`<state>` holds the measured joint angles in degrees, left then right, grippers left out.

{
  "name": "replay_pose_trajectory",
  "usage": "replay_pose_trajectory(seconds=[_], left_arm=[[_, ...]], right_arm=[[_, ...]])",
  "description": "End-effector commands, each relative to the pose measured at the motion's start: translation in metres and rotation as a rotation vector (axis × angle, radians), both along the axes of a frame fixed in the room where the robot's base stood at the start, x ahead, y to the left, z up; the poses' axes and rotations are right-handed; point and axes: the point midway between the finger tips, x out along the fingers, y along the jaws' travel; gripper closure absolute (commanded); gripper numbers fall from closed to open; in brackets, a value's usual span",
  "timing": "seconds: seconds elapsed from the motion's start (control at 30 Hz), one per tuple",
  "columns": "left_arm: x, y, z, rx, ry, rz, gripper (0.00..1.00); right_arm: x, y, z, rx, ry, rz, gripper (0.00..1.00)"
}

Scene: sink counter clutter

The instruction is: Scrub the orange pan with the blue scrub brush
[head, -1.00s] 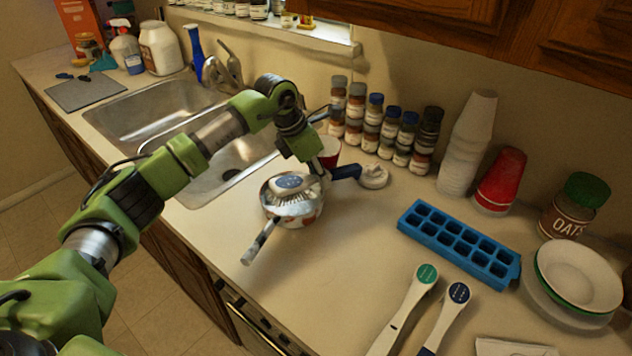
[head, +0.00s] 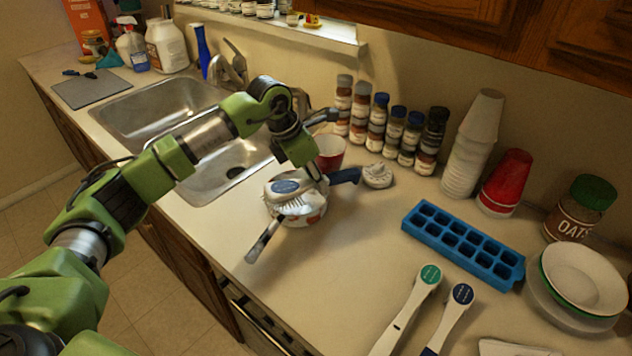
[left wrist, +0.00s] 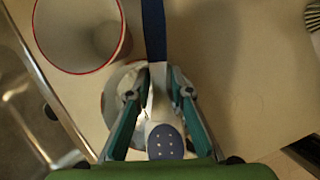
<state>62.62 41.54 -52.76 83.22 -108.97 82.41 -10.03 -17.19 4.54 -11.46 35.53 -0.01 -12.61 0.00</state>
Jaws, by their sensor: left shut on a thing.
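The blue scrub brush (head: 292,186) has a blue handle and a pale head with a blue oval on top. My left gripper (head: 318,178) is shut on it; in the left wrist view, the fingers (left wrist: 157,92) close on either side of the brush (left wrist: 154,30). The brush head is over the pan (head: 311,216), bristles down; I cannot tell whether they touch it. The pan looks pale and shiny with some orange-red patches, its handle (head: 263,240) pointing toward the counter's front edge. In the left wrist view, the brush and fingers partly hide the pan. My right gripper is not in view.
A red-rimmed cup (head: 331,152) stands close behind the gripper. Spice jars (head: 376,122) line the wall. A blue ice tray (head: 463,243) is to the right.

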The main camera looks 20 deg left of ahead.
Motion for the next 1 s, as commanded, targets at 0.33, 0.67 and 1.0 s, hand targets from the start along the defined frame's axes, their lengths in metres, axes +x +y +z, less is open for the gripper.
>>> replay_pose_trajectory(seconds=[0.33, 0.67, 1.0], left_arm=[[0.029, -0.002, 0.001, -0.001, -0.001, 0.0, 1.0], [0.02, -0.003, 0.002, 0.002, -0.001, -0.002, 1.0], [-0.008, -0.008, 0.003, 0.001, -0.001, -0.001, 1.0]], right_arm=[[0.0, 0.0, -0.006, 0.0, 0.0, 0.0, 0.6], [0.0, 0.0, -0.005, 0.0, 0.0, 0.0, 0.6], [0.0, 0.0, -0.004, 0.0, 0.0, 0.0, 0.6]])
